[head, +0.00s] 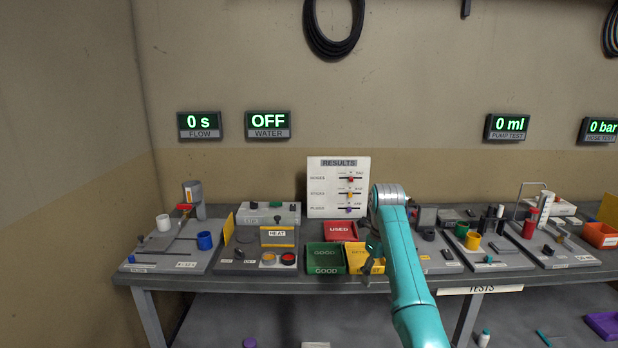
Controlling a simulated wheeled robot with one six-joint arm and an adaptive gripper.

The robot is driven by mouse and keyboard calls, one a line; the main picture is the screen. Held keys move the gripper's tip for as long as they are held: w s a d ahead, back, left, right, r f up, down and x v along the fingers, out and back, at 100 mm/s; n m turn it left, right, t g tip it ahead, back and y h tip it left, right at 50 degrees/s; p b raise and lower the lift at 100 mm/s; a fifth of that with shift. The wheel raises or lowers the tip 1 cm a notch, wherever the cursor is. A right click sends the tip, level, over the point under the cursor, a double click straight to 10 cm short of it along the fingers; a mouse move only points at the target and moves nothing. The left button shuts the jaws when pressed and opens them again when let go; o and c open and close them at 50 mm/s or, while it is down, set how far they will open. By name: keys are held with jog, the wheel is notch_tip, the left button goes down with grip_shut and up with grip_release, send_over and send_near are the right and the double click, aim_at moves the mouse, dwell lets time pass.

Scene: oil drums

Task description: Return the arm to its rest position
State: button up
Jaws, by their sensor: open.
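My teal arm reaches up from the bottom right of centre in the head view, with its grey upper joint in front of the wall.
The long grey table (330,283) carries a green GOOD tray (325,270), a red USED tray (340,231), a white RESULTS board (338,190) and several test stations. A purple tray (604,325) lies low at right.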

jog(key=s+f+n+t, duration=0.2)
jog(key=s+f+n, duration=0.2)
jog(key=f, duration=1)
jog(key=s+f+n+t, duration=0.1)
jog(key=s+f+n, duration=0.35)
jog(key=f, duration=0.95)
jog(key=s+f+n+t, duration=0.25)
jog(key=s+f, duration=0.35)
jog(key=s, duration=0.4)
jog(key=s+f+n+t, duration=0.2)
jog(key=s+f+n, duration=0.3)
jog(key=s, duration=0.4)
jog(key=s+r+n+t, duration=0.2)
jog(key=s+r+n, duration=0.15)
jog(key=s, duration=0.85)
jog(key=s+r+n+t, duration=0.2)
jog(key=s+r+n, duration=0.15)
jog(key=s, duration=0.85)
jog(key=s+r+n+t, duration=0.1)
jog(key=s+r+n, duration=0.3)
jog(key=s+r, duration=0.3)
jog(key=s+r+n+t, duration=0.2)
jog(key=s+r, duration=0.6)
jog(key=r, duration=0.6)
jog(key=shift+n, duration=0.9)
